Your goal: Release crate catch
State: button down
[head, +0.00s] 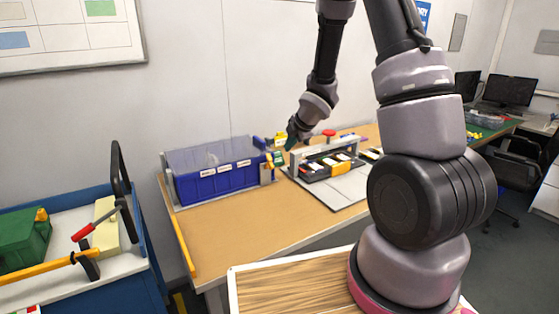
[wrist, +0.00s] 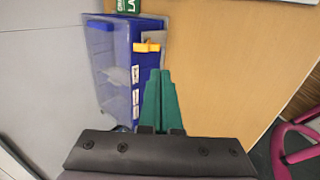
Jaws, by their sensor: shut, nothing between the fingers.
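The crate (head: 218,184) is a blue bin with a clear lid, standing on the table against the wall in the head view. It also shows in the wrist view (wrist: 118,72), left of my fingers. A yellow catch (wrist: 147,47) sits on the crate's end beside a tan plate. My gripper (wrist: 160,72) has green fingers shut together with nothing between them. Their tips appear just short of the yellow catch and slightly right of it; I cannot tell whether they touch.
The wooden table (head: 250,225) is clear in front of the crate. Right of the crate stands a grey frame (head: 300,156) with a red knob (head: 329,133) over a black tray of cells. A blue cart (head: 130,262) with a green case (head: 22,240) stands at left.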

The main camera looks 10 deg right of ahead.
send_near(268, 165)
jog(key=f, duration=0.2)
jog(key=w+f, duration=0.1)
jog(key=f, duration=0.2)
jog(key=shift+w+d+f, duration=0.3)
jog(key=shift+w+d, duration=0.05)
jog(key=shift+w, duration=0.05)
jog(key=shift+s+d+f, duration=0.1)
jog(key=shift+s+f, duration=0.15)
jog(key=shift+f, duration=0.25)
jog(key=shift+s+d+f, duration=0.1)
jog(key=shift+s+f, duration=0.2)
jog(key=shift+f, duration=0.25)
jog(key=shift+r, duration=0.15)
